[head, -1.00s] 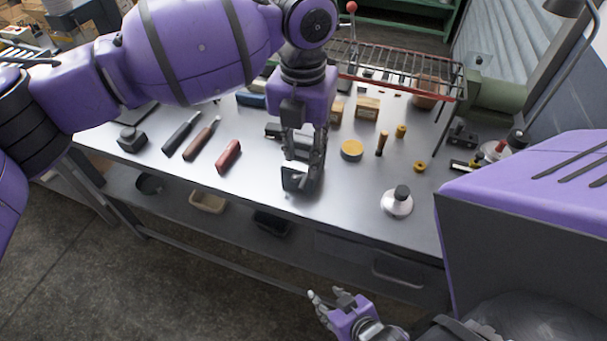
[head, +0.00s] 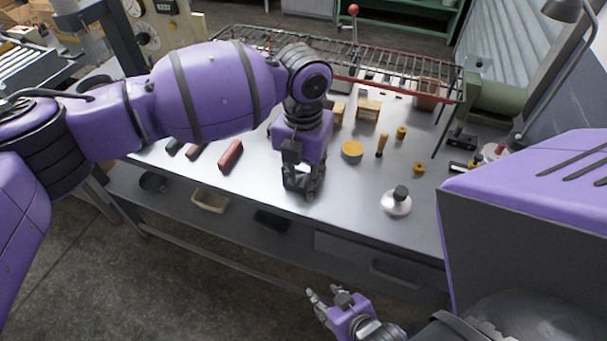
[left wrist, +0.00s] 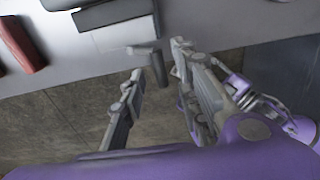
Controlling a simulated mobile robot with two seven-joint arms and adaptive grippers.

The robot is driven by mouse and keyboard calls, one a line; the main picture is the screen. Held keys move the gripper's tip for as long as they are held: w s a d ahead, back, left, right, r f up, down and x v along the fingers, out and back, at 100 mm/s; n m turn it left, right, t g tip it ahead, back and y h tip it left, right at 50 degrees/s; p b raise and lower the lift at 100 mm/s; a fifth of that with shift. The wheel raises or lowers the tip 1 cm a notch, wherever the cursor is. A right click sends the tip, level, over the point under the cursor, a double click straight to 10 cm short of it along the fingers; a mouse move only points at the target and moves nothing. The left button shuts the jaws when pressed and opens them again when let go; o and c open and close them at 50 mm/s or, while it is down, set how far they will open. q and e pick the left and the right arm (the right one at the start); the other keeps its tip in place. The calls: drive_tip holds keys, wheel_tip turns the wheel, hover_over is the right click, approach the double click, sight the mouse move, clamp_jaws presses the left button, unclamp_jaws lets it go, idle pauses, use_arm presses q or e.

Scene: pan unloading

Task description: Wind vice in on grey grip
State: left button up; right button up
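The vice sits at the front edge of the metal bench. In the head view my left gripper (head: 303,190) covers most of it. In the left wrist view its grey block-like body (left wrist: 118,22) shows at the top, with a grey T-shaped handle (left wrist: 156,65) sticking out toward the gripper. My left gripper's fingers (left wrist: 158,62) are apart, one on each side of the handle; I cannot tell whether they touch it. I cannot make out a separate grey grip held in the jaws. My right gripper (head: 325,293) is open and empty, low in front of the bench.
A yellow disc (head: 352,149), a wooden-handled tool (head: 382,145) and a white round-based item (head: 397,203) stand to the right. A wire rack (head: 400,70) spans the back.

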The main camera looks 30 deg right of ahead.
use_arm(q)
clamp_jaws()
drive_tip(key=shift+s+d+f+t+y, duration=0.15)
drive_tip(key=shift+s+d+t+y, duration=0.1)
drive_tip(key=shift+t+y, duration=0.25)
drive_tip(key=shift+o, duration=0.3)
unclamp_jaws()
wheel_tip(320, 180, up, 12)
drive_tip(key=s, duration=0.1)
drive_tip(key=shift+d, duration=0.45)
